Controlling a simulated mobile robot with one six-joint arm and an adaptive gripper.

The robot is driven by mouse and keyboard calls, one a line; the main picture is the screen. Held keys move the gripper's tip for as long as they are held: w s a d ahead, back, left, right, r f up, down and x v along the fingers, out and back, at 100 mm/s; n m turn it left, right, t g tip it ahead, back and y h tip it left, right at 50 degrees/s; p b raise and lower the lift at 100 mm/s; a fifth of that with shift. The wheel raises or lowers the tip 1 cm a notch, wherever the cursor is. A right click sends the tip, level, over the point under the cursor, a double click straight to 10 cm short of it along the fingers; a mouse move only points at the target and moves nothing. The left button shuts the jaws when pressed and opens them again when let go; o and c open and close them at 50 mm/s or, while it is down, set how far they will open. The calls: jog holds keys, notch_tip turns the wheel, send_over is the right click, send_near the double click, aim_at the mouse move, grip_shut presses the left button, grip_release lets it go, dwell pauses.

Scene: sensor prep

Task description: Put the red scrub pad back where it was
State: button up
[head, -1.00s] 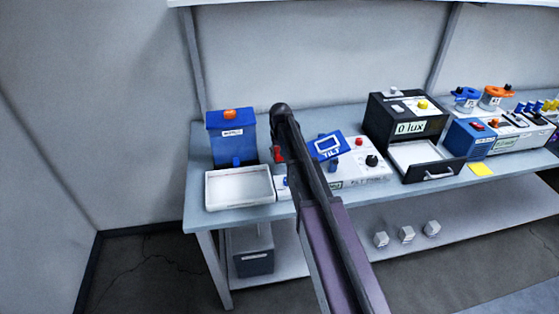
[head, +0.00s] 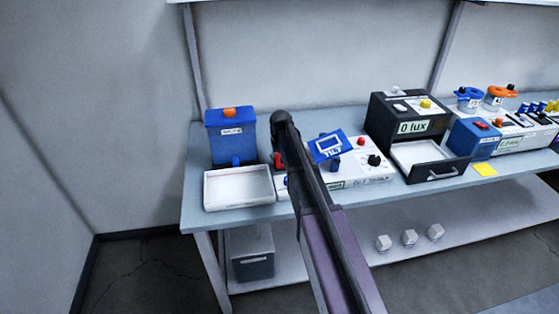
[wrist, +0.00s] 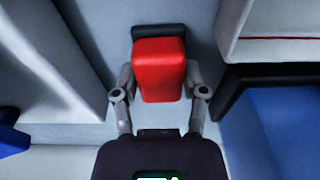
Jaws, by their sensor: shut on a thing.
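The red scrub pad (wrist: 159,70) is in the middle of the wrist view, between the two fingers of my gripper (wrist: 160,82). The fingers are shut on its left and right sides. A dark strip (wrist: 158,32) shows at the pad's far edge; I cannot tell whether it is part of the pad or a holder. In the head view only a bit of red (head: 277,161) shows at the left of my arm, beside the blue bin. My arm hides my gripper there.
A white tray (head: 210,203) and blue bin (head: 230,148) stand left on the bench (head: 310,206). The tilt unit (head: 358,172) is close on the right, then a black lux box (head: 395,115) with its drawer open. In the wrist view, pale walls flank the pad.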

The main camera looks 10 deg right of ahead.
jog(key=shift+f, duration=0.1)
jog(key=o, duration=1)
notch_tip(320, 180, up, 12)
jog(key=s+p, duration=0.1)
jog(key=p, duration=1.1)
jog(key=shift+s, duration=0.25)
jog(key=s+g, duration=0.1)
jog(key=s, duration=2.6)
jog(key=shift+s, duration=0.3)
